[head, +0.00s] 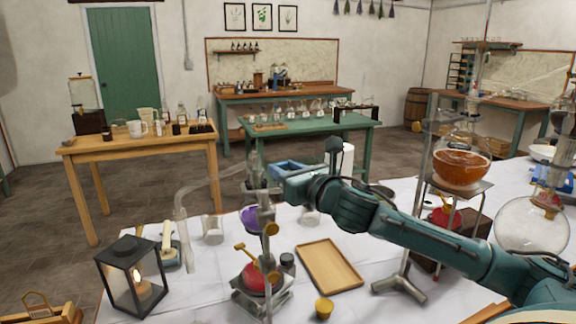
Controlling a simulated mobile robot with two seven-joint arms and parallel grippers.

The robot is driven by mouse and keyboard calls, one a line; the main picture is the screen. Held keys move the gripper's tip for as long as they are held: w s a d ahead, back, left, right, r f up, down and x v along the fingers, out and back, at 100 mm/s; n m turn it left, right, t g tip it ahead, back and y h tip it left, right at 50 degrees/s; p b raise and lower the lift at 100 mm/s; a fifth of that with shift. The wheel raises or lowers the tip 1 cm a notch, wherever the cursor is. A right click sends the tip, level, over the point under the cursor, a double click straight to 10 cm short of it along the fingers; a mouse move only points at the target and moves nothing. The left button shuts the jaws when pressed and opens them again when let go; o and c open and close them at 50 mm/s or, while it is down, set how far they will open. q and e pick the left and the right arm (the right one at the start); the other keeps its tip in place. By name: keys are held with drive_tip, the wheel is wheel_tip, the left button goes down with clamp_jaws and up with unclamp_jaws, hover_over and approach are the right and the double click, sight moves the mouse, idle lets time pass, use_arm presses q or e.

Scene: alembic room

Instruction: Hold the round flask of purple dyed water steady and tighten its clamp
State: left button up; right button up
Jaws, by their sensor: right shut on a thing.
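The round flask of purple dyed water (250,218) hangs upright on a metal stand at the table's front middle. Its neck rises through the clamp (254,187), which has a brass-coloured screw. My right gripper (272,188) reaches in from the right at clamp height. It is shut on what looks like the clamp by the flask's neck; the stand and the small size of the view partly hide the contact. Below the flask, a red burner (257,279) sits on a jack. My left gripper is not in view.
A lantern (134,276) stands at the left, and a wooden tray (330,266) lies right of the stand. A small brass cup (324,308) is in front. An orange-filled flask (461,166) stands at the right, beyond my right arm. Glass tubing (182,210) rises left of the purple flask.

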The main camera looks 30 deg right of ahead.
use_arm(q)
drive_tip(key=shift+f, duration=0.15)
use_arm(e)
drive_tip(key=o, duration=1)
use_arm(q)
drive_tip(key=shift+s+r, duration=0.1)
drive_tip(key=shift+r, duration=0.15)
use_arm(e)
drive_tip(key=shift+s, duration=0.1)
